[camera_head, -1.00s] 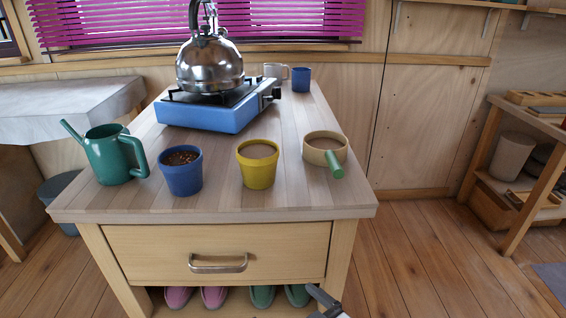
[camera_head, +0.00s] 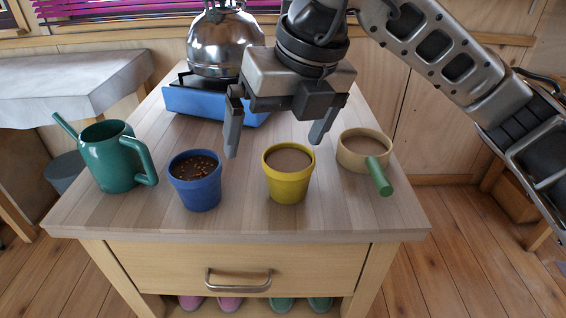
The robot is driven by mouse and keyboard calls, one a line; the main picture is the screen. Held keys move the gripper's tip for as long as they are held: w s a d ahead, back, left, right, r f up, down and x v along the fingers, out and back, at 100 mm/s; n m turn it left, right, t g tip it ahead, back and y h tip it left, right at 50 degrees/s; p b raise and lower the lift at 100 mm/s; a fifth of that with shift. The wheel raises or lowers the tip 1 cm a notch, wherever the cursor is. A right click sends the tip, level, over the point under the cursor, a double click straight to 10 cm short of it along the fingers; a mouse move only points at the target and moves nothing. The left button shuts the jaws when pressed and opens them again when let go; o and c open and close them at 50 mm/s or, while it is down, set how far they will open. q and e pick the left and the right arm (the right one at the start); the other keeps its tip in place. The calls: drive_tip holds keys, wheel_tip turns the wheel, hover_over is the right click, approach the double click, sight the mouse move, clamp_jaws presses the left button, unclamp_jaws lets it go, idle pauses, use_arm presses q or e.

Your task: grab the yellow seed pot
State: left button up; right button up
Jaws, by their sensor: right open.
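The yellow seed pot (camera_head: 288,185) stands upright on the wooden worktop, right of the blue pot, with a smooth brown fill at its top. My right gripper (camera_head: 275,148) comes in from the upper right and hangs above and just behind the yellow pot in the picture. Its two fingers point down and are spread apart, with nothing between them. I cannot tell its exact height over the pot. My left gripper is not in view.
A blue pot (camera_head: 194,183) with reddish bits stands left of the yellow pot, and a green watering can (camera_head: 112,160) farther left. A round sieve with a green handle (camera_head: 379,176) is close on the right. A kettle (camera_head: 222,45) sits on a blue stove (camera_head: 190,101) behind.

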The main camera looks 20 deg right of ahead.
drive_tip(key=w+d+r+m+t+h, duration=0.2)
drive_tip(key=w+d, duration=0.1)
drive_tip(key=d, duration=0.1)
approach(288, 161)
drive_tip(key=shift+n, duration=0.3)
drive_tip(key=x, duration=0.5)
drive_tip(key=shift+w+p, duration=0.15)
drive_tip(key=shift+p, duration=0.25)
drive_tip(key=shift+p+x, duration=0.65)
drive_tip(key=shift+x, duration=2.2)
drive_tip(key=c, duration=1.2)
